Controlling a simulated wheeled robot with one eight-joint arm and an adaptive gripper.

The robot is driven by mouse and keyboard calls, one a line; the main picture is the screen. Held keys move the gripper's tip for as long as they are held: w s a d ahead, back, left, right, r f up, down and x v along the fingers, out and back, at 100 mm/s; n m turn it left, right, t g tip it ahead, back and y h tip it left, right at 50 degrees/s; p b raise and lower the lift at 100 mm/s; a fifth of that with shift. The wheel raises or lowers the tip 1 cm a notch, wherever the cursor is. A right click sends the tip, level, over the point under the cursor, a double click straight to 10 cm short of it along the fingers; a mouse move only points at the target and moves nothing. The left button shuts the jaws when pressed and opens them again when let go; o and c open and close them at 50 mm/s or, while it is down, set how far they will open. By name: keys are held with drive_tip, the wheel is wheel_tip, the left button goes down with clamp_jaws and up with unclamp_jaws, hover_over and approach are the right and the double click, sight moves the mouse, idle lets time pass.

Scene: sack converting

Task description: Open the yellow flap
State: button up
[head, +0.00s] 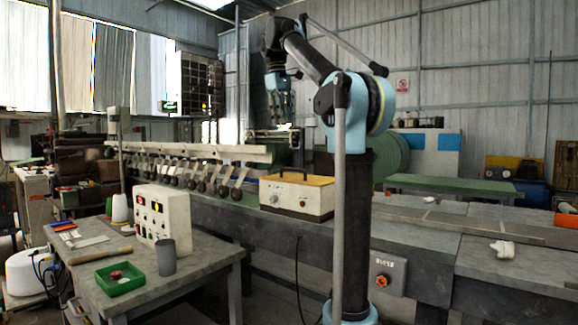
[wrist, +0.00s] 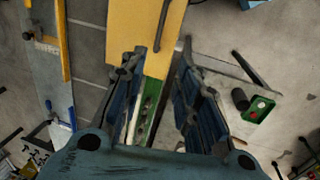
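The yellow flap (head: 297,180) is the flat top of a cream box (head: 290,200) with a dial on its front, standing on the long grey machine bed. It looks level and closed down on the box. A thin dark bar or handle seems to cross its top. In the wrist view a yellow panel (wrist: 132,35), likely the flap, lies below and beyond the fingers. My gripper (head: 281,108) hangs above and behind the box, apart from it. In the wrist view my gripper (wrist: 161,58) has its fingers spread, with nothing held between them.
A row of levers under a pale rail (head: 190,152) runs left of the box. A control box (head: 162,222), grey cup (head: 166,257) and green tray (head: 120,279) stand on the table (head: 180,285) at front left. The machine bed right of the box is mostly clear.

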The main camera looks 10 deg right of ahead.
sight(289, 169)
drive_tip(key=w+d+f, duration=0.1)
drive_tip(key=f, duration=1)
drive_tip(key=w+d+f, duration=0.1)
drive_tip(key=f, duration=0.5)
drive_tip(key=shift+w+d, duration=0.3)
drive_tip(key=shift+d, duration=0.05)
drive_tip(key=shift+c, duration=0.6)
clamp_jaws()
